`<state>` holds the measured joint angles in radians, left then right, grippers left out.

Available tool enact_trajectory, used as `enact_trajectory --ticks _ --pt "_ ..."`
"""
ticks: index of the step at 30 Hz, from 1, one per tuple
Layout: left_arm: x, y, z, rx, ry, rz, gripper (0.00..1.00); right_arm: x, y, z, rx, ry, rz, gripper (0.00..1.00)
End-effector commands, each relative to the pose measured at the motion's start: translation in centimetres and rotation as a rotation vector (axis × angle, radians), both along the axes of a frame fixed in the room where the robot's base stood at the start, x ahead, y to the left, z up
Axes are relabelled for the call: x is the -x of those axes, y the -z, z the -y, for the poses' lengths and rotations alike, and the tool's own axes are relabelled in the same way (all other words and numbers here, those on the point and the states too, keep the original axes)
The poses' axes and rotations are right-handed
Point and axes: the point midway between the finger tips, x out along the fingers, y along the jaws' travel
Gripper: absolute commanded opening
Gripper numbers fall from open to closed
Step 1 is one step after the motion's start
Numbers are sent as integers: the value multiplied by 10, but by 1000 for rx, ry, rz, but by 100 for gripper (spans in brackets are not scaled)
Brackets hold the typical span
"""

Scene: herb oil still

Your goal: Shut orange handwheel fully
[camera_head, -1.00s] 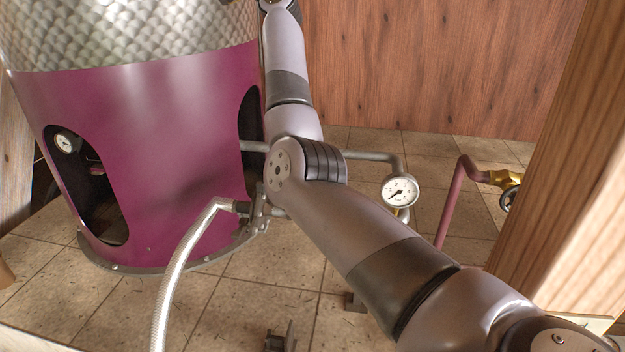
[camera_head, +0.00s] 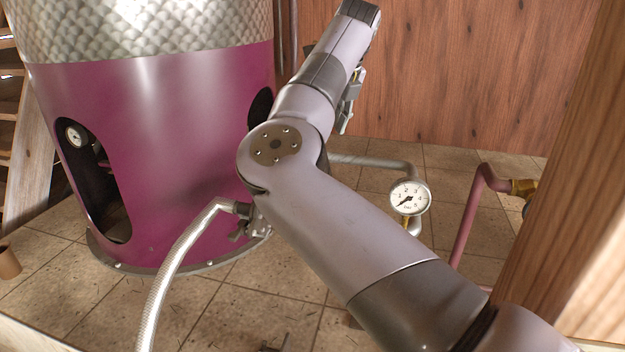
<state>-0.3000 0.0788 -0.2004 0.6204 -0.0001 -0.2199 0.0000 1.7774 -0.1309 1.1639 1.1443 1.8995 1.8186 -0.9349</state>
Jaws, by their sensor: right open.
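I cannot make out an orange handwheel in this view. My right arm crosses from the lower right to the middle and bends up to the right. A small part of my right gripper (camera_head: 349,103) shows behind the forearm, in front of the wood wall. It is open, and most of it is hidden. It is not seen touching anything. A brass valve (camera_head: 523,187) sits on the reddish pipe at the right, and the wooden post hides most of it. My left gripper is out of view.
A magenta still body (camera_head: 185,160) with a dimpled metal top stands at the left. A braided hose (camera_head: 170,275) runs from a fitting at its base. A round gauge (camera_head: 410,197) sits on a grey pipe (camera_head: 375,163). A wooden post (camera_head: 570,190) blocks the right side.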

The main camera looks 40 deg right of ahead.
Motion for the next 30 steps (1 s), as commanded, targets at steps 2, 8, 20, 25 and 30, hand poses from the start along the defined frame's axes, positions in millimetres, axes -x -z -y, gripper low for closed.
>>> enact_trajectory --ticks 2,8,20,25,30 --pt "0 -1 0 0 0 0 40 -1 3 -5 -18 -19 -1 49" --pt "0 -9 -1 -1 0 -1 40 -10 27 -6 -19 -20 -6 49" --pt "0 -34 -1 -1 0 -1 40 -43 107 -5 -16 -17 -7 49" --pt "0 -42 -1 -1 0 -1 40 -55 136 -5 -16 -15 -6 49" --pt "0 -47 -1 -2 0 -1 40 -63 154 -5 -15 -16 -3 49"
